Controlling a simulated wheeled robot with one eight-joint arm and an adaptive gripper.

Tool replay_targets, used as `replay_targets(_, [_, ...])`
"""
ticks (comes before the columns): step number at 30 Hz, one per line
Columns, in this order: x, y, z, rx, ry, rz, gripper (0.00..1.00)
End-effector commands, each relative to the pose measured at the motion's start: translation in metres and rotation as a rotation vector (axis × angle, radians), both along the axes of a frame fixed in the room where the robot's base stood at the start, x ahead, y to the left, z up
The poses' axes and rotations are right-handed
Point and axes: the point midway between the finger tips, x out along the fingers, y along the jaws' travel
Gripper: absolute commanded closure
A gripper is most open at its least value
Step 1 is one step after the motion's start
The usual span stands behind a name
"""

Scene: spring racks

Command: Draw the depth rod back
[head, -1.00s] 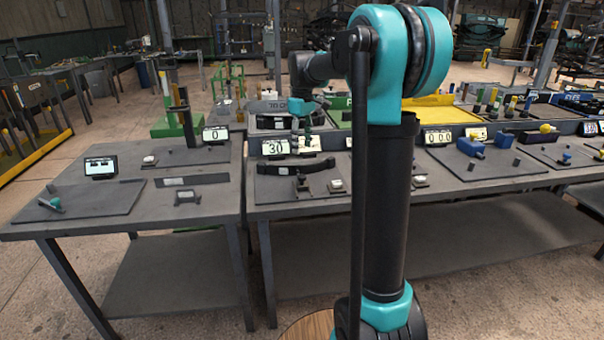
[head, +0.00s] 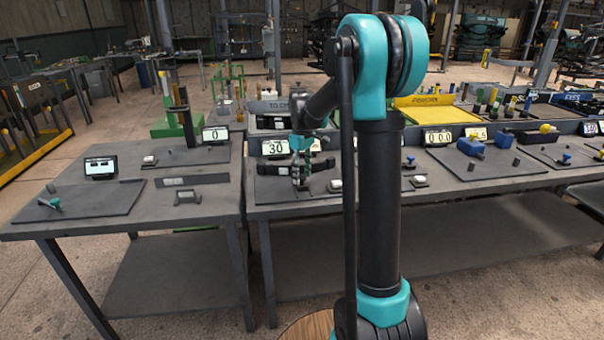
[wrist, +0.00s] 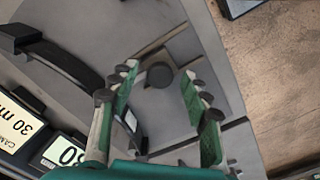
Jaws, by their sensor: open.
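My gripper (head: 301,178) is low over the grey board at the "30" display, in front of the black curved bar (head: 267,168). In the wrist view my open gripper (wrist: 158,88) has green fingers with dark pads pointing at the board. A short dark round-ended post (wrist: 160,74) shows between the fingertips, with clear gaps on both sides. It looks like the end of the depth rod, but I cannot be sure. A narrow slot or bar runs on the board beside it. The fingers do not visibly touch the post. In the head view the gripper hides it.
A white block (head: 335,185) sits right of my gripper. Brown floor lies beyond the board's edge.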

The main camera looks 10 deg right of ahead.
Motion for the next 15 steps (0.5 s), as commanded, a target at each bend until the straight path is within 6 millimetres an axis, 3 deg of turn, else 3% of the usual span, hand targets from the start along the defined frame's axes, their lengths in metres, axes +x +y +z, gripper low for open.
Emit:
replay_targets(2, [0.0000, 0.0000, 0.0001, 0.000, 0.000, 0.000, 0.56])
replay_targets(12, [-0.0001, -0.0001, 0.0003, 0.000, 0.000, 0.000, 0.98])
replay_targets(15, [-0.0001, -0.0001, 0.0003, 0.000, 0.000, 0.000, 1.00])
